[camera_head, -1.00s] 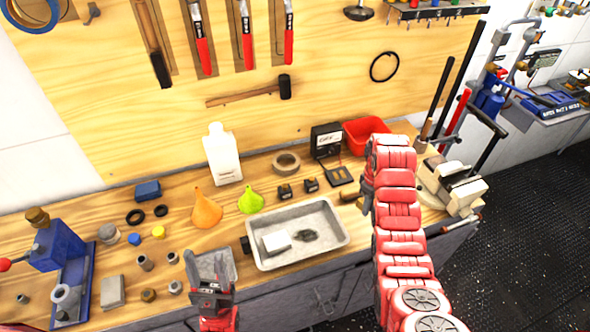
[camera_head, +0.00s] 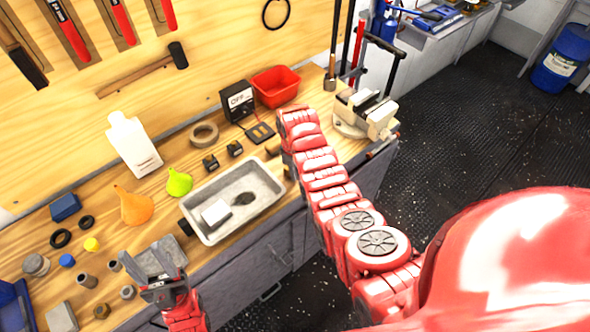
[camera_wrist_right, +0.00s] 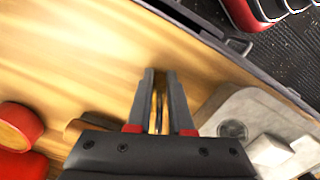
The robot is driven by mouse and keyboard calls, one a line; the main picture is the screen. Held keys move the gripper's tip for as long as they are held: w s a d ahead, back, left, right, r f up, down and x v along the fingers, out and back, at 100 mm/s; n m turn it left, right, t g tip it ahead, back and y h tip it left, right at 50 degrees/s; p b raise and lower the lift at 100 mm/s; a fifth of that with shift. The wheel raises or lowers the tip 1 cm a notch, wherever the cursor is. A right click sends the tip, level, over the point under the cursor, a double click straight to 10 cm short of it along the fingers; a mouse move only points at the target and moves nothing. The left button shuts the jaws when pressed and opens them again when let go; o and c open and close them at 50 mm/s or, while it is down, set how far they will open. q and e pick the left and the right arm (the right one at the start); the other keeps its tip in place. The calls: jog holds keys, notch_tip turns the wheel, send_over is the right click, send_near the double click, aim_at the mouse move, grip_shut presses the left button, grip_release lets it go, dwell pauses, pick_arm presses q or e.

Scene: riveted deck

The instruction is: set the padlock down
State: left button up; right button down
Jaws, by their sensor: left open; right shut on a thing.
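My right gripper (camera_wrist_right: 162,80) is shut in the right wrist view. A thin brassy strip shows between its fingers; I take this to be the padlock (camera_wrist_right: 158,112), seen edge-on. Its shape is mostly hidden by the fingers. The fingers point at bare wood of the workbench (camera_wrist_right: 70,65); I cannot tell whether the padlock touches it. In the head view my right arm covers most of that gripper, and the padlock does not show clearly.
A metal tray (camera_head: 262,207) holding a white block lies left of my right arm. A red bin (camera_head: 276,84), a meter (camera_head: 238,100) and a tape roll (camera_head: 204,134) stand behind. A vise (camera_head: 366,114) is at the bench's right end. Bare wood lies beside my right fingers.

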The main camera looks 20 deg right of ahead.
jog(key=shift+f, duration=0.2)
jog(key=c, duration=0.8)
grip_release()
